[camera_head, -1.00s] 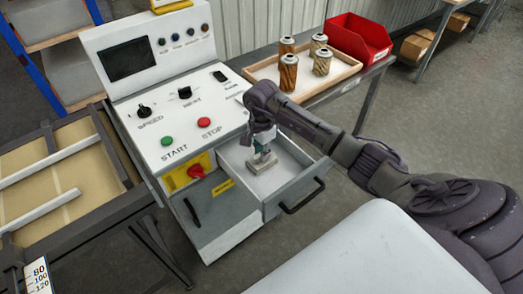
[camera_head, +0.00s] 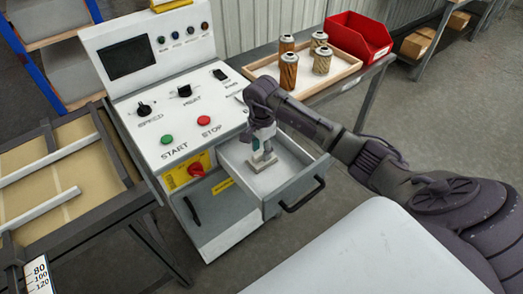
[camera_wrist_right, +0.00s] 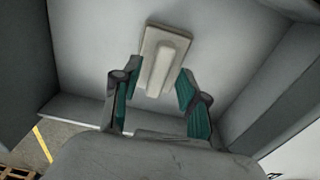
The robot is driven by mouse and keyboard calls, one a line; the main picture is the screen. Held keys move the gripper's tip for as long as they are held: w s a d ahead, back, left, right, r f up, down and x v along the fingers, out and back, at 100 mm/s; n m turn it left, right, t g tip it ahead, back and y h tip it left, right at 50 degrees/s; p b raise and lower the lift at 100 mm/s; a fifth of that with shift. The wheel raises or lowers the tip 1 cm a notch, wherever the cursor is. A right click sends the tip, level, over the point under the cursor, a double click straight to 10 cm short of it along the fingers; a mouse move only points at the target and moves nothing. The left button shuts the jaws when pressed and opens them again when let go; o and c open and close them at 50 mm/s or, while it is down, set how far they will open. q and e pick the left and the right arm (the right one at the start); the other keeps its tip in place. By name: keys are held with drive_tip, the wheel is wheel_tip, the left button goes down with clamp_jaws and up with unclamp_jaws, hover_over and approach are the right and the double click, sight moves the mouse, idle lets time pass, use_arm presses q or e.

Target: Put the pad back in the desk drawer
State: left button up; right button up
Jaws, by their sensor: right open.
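The pad (camera_head: 262,164), a light beige block with a raised grip bar, is inside the open desk drawer (camera_head: 300,190). In the right wrist view the pad (camera_wrist_right: 152,52) appears to lie flat on the drawer's pale floor. My right gripper (camera_head: 263,146) reaches down into the drawer over the pad. In the right wrist view its two green-padded fingers (camera_wrist_right: 155,88) are spread apart, with the grip bar between and just beyond them and gaps showing at both sides. My left gripper is not in view.
The drawer front has a dark handle (camera_head: 303,194). The control panel (camera_head: 180,115) rises behind the drawer. A wooden tray (camera_head: 262,68) with several metal cartridges and a red bin (camera_head: 358,40) stand on the bench behind my right arm. A dark-framed table (camera_head: 60,185) is at left.

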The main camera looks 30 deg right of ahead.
sight(261, 152)
wheel_tip(261, 152, up, 11)
drive_tip(key=b, duration=0.2)
drive_tip(key=shift+s, duration=0.1)
idle(0.5)
